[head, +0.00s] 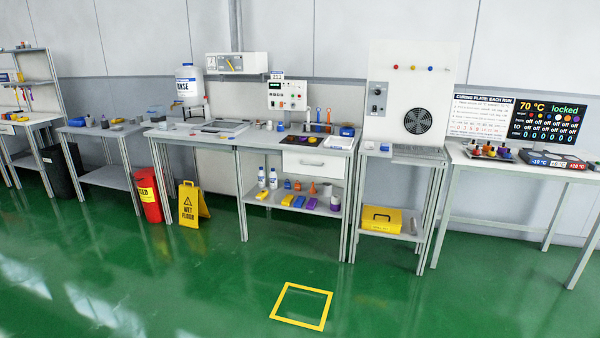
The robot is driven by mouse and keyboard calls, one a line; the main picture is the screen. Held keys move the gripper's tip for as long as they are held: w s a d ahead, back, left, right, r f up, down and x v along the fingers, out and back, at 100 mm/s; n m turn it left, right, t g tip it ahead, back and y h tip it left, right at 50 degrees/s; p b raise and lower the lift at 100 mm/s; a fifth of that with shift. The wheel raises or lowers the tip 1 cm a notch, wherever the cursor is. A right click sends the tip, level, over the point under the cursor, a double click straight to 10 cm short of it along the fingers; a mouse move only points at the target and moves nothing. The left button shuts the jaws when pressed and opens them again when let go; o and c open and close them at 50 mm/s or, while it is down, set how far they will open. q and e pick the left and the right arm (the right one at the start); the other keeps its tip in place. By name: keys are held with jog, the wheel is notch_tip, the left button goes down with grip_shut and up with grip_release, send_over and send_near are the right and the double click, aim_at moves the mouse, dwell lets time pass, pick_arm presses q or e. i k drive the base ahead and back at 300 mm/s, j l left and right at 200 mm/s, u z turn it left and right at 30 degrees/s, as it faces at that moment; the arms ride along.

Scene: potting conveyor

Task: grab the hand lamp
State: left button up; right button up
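I cannot make out a hand lamp for certain in the head view; many items on the benches are too small to tell. Small grey and blue items (103,122) lie on the left bench (108,177). A small blue item (347,131) lies at the right end of the middle bench (215,140). Several colored items (486,151) stand in a row on the right bench (462,158). Neither of my grippers is in view.
A yellow wet-floor sign (190,205) and a red bin (148,196) stand on the floor before the benches. A yellow toolbox (381,219) sits on a lower shelf. A yellow square (302,306) marks the floor. The green floor (150,285) in front is clear.

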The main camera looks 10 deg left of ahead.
aim_at(260, 196)
jog(key=i+j+u, duration=0.3)
jog(key=i, duration=0.45)
jog(key=i+u, duration=0.3)
jog(key=i, duration=0.4)
jog(key=i+z, duration=0.1)
jog(key=i, duration=0.85)
jog(key=i+j, duration=0.15)
jog(key=i, duration=0.85)
jog(key=i+j+z, duration=0.1)
jog(key=i+z, duration=0.15)
jog(key=i, duration=0.15)
jog(key=i+j+z, duration=0.25)
jog(key=i, duration=0.2)
jog(key=i+j+z, duration=0.1)
jog(key=i+z, duration=0.2)
jog(key=i, duration=0.1)
